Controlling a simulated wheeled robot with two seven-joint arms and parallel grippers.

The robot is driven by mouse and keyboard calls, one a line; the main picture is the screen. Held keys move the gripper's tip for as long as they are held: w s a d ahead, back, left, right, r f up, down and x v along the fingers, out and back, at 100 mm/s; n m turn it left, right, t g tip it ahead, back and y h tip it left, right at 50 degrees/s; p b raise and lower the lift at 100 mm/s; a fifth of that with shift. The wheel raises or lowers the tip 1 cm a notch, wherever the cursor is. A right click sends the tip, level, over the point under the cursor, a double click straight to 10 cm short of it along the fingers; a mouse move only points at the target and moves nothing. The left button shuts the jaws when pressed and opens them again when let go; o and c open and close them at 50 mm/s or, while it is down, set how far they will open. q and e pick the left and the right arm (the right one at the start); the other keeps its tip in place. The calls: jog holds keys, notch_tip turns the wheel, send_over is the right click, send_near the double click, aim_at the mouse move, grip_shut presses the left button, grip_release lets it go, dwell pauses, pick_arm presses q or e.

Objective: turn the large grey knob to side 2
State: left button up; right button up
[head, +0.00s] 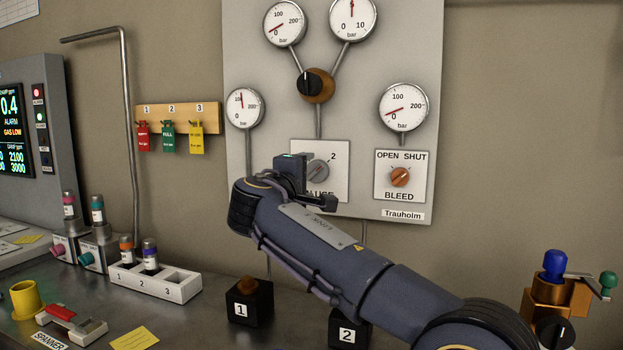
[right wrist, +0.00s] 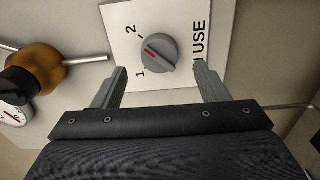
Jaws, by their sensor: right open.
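The large grey knob (right wrist: 158,52) sits on a white plate (right wrist: 185,20) marked 1, 2 and USE. In the right wrist view its red mark points up-left, more toward the 2 than the 1. In the head view the knob (head: 318,173) is partly hidden by my right gripper (head: 314,184), as is the plate's 1. My right gripper also shows in the right wrist view (right wrist: 161,74). It is open and empty, with a finger toward each side of the knob and visible gaps to it. My left gripper is not in view.
An orange BLEED knob (head: 400,177) is on the right of the panel (head: 260,40). A black-and-orange valve knob (head: 315,85) is above the grey knob. Several gauges surround them. Black blocks 1 (head: 249,301) and 2 (head: 350,332) stand on the bench below.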

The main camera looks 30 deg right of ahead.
jog(key=shift+v, duration=1.7)
